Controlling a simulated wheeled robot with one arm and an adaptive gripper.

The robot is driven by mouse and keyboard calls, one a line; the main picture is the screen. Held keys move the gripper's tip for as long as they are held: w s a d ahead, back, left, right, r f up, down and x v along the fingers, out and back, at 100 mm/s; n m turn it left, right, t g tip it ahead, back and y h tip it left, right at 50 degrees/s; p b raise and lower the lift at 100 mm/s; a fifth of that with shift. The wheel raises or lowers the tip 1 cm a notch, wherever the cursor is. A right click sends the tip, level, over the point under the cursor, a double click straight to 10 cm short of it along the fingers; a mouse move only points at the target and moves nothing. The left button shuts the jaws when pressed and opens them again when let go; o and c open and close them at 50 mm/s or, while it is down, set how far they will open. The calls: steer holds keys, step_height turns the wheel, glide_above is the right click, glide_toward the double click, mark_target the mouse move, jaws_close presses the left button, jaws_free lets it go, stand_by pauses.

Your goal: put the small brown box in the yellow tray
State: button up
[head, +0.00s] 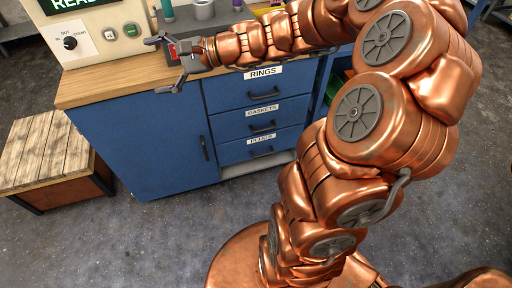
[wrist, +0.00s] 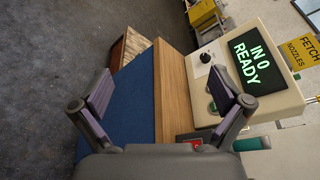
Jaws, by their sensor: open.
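My gripper (head: 160,65) is open and empty at the front left edge of the blue cabinet's wooden top, close to the beige panel. I cannot make out a small brown box in either view. I cannot make out a yellow tray for certain. A yellow object (wrist: 205,14) stands far off at the top of the wrist view, too small to name.
The blue cabinet (head: 140,135) has drawers labelled rings, gaskets and plugs. The beige panel (wrist: 240,75) has a dial and a screen reading "IN 0 READY". A low slatted wooden table (head: 45,145) stands at left. The grey floor (head: 110,245) in front is clear.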

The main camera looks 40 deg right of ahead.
steer(key=s+a+f+n+g+h, duration=0.2)
steer(key=s+a+f+n+g, duration=0.1)
steer(key=s, duration=0.4)
steer(key=s+a+f+n+g+h, duration=0.1)
steer(key=s+a+f+n+g, duration=0.25)
steer(key=s, duration=0.35)
steer(key=s+a+f+n+g+h, duration=0.2)
steer(key=s+n+g, duration=0.15)
steer(key=s, duration=0.35)
steer(key=s+d+f+n+g+h, duration=0.1)
steer(key=s+d+f+n+h, duration=0.2)
steer(key=s+d, duration=0.8)
steer(key=d+n+h, duration=0.1)
steer(key=n+h, duration=0.1)
steer(key=h, duration=0.2)
steer(key=shift+s+f+h, duration=0.2)
steer(key=shift+s+h, duration=0.05)
steer(key=shift+h, duration=0.05)
step_height(320, 180, up, 3)
steer(key=p, duration=0.3)
